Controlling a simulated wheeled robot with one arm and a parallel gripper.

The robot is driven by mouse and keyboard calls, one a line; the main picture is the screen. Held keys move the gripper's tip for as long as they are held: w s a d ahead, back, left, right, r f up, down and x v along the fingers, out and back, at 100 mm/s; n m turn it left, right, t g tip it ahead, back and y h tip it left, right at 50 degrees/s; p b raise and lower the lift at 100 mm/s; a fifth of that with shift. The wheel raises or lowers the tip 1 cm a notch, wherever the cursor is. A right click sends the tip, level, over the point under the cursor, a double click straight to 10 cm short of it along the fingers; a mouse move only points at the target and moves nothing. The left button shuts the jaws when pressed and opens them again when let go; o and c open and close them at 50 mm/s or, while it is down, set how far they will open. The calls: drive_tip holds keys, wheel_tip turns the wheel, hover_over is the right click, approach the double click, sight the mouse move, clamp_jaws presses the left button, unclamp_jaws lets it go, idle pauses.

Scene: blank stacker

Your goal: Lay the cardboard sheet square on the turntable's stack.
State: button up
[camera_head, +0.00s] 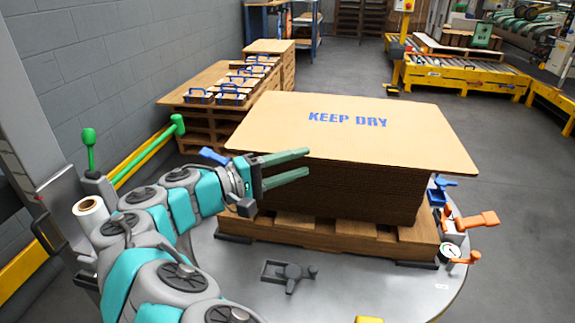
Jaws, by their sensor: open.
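The cardboard sheet (400,139), tan and printed "KEEP DRY" in blue, lies flat on top of the brown stack (345,192). Its edges overhang the stack and it looks turned relative to it. The stack stands on a wooden pallet (325,230) on the round grey turntable (235,278). My gripper (309,162) is open and empty, its two green fingers pointing right at the left front side of the sheet. Whether a finger touches the sheet or stack cannot be told. The far side of the stack is hidden under the sheet.
Orange-handled clamps (480,220) and a blue one (440,184) stand at the turntable's right edge. A dark clamp (290,273) lies in front of the pallet. Behind left is a pallet stack with blue-handled boxes (235,82). A yellow roller conveyor (460,75) stands behind. Grey floor is free on the right.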

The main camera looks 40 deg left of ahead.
sight(313, 159)
drive_tip(key=x, duration=0.5)
drive_tip(key=shift+w+d, duration=0.2)
drive_tip(key=shift+w, duration=0.15)
drive_tip(key=shift+c, duration=0.3)
clamp_jaws()
idle(0.8)
